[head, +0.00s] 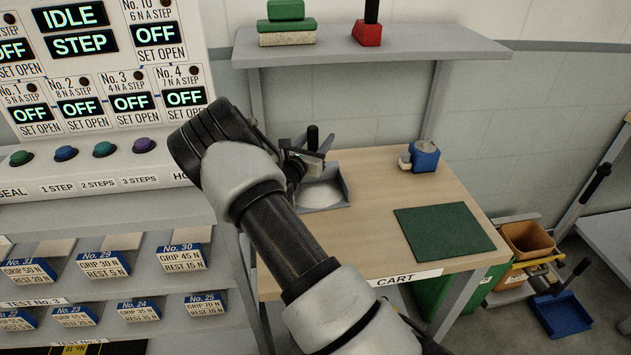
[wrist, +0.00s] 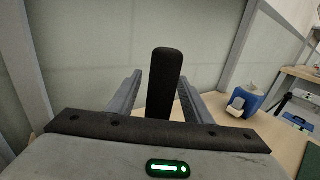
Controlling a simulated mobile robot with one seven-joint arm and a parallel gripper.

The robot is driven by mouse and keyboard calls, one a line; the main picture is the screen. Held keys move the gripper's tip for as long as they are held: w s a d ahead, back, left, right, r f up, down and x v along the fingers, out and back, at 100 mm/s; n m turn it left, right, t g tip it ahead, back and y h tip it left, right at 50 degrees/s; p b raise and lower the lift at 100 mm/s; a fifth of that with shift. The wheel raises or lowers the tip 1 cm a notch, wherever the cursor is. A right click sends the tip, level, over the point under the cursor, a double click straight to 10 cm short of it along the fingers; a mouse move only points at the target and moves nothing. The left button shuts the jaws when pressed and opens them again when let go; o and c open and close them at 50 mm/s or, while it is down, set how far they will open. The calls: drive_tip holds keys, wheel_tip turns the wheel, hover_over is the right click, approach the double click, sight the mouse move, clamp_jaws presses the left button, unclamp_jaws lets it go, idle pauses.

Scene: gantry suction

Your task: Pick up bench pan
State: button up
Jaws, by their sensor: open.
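The bench pan (head: 346,186) is a grey, shallow scoop with a pale inside. It rests on the left part of the wooden bench top in the head view. Its upright black handle (head: 313,137) also stands in the middle of the wrist view (wrist: 162,85). My gripper (head: 309,156) is at the handle, with one finger on each side of it. In the wrist view my gripper (wrist: 160,95) is open, with a gap between the handle and each finger. The pan's body is out of sight in the wrist view, and my arm covers part of its left side in the head view.
A blue device (head: 424,156) and a dark green mat (head: 443,229) are on the right of the bench (head: 390,180). A grey shelf (head: 400,45) spans above its back. A control panel (head: 100,100) stands at left. A blue dustpan (head: 561,314) is on the floor at right.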

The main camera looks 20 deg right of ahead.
drive_tip(key=shift+c, duration=0.5)
clamp_jaws()
drive_tip(key=shift+r, duration=0.1)
wheel_tip(320, 180, up, 10)
drive_tip(key=p, duration=0.1)
drive_tip(key=shift+p, duration=0.35)
drive_tip(key=c, duration=0.6)
unclamp_jaws()
clamp_jaws()
